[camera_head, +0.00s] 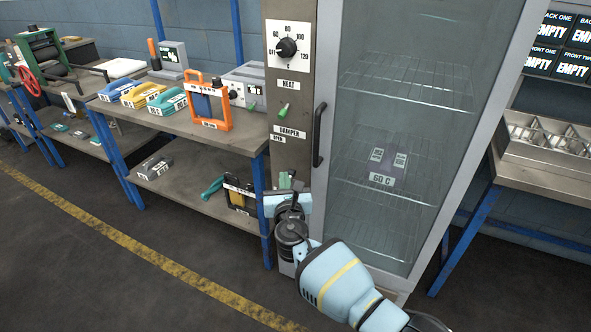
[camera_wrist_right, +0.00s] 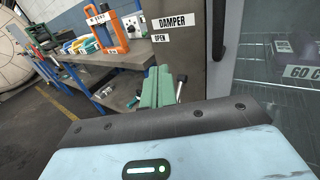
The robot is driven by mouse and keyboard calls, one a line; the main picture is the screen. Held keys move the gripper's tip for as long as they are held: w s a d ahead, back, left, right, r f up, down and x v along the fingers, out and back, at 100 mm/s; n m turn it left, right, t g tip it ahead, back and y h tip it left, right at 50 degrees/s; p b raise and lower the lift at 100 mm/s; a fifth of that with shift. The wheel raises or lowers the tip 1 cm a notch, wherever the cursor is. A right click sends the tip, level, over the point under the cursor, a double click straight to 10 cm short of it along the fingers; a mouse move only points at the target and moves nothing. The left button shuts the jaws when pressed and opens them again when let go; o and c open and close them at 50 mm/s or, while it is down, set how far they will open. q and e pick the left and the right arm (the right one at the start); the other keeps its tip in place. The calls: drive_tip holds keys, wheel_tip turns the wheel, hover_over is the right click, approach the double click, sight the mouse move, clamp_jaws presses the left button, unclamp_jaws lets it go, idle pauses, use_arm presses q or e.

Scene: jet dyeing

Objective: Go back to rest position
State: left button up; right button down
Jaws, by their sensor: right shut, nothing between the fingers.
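My right arm reaches in from the bottom of the head view. Its gripper (camera_head: 286,180) is in front of the lower part of the oven's control column (camera_head: 292,158), below the DAMPER and OPEN labels. In the right wrist view the green fingers (camera_wrist_right: 160,84) are together and empty, in front of the same column. Whether the fingertips touch the column cannot be told. My left gripper is not in view.
The oven's glass door (camera_head: 395,130) is shut, with a black handle (camera_head: 319,135). A bench (camera_head: 225,135) with an orange frame (camera_head: 208,102) and coloured blocks stands left. A table (camera_head: 545,180) with a metal rack stands right. The floor at left is clear.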

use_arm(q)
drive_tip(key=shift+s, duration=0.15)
use_arm(e)
drive_tip(key=shift+s+a, duration=1.05)
drive_tip(key=shift+s, duration=0.1)
